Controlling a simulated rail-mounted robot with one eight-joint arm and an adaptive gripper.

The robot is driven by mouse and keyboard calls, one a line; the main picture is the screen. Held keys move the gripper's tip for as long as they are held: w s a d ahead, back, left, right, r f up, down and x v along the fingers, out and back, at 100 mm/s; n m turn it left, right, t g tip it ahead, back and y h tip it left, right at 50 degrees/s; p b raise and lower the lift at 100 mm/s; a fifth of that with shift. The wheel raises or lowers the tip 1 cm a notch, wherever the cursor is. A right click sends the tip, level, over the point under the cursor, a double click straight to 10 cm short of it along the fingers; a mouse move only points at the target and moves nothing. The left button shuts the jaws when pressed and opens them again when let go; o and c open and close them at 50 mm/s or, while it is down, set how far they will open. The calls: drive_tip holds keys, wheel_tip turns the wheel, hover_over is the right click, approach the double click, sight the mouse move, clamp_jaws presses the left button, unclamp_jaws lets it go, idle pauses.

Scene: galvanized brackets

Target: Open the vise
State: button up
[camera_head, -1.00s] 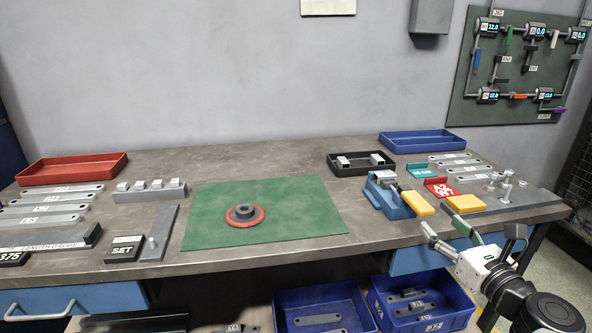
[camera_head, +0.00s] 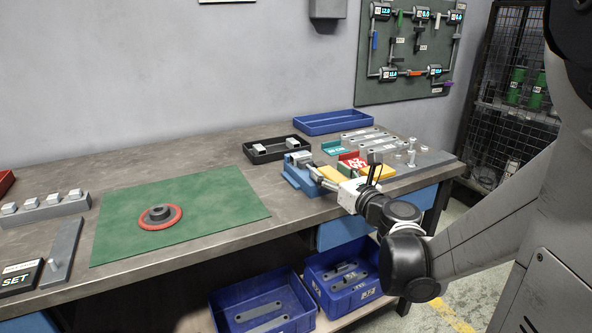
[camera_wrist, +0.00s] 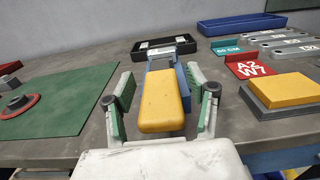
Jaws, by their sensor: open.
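The vise (camera_head: 297,176) is blue with a grey jaw and stands at the bench's front edge. In the wrist view its blue body (camera_wrist: 182,82) lies behind its yellow handle (camera_wrist: 160,108), which points toward me. My gripper (camera_wrist: 158,85) is open, with one green-padded finger on each side of the handle and visible gaps on both sides. In the head view my gripper (camera_head: 338,178) reaches the vise from the front right and partly covers the handle. Whether the vise's jaws hold anything is too small to tell.
A yellow block (camera_wrist: 281,90) on a grey plate and a red sign (camera_wrist: 250,68) stand right of the vise. A black tray (camera_head: 262,156) and blue tray (camera_head: 325,126) lie behind. A green mat (camera_head: 120,220) with a red-rimmed disc (camera_head: 148,222) is left.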

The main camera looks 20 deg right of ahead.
drive_tip(key=shift+w, duration=0.6)
clamp_jaws()
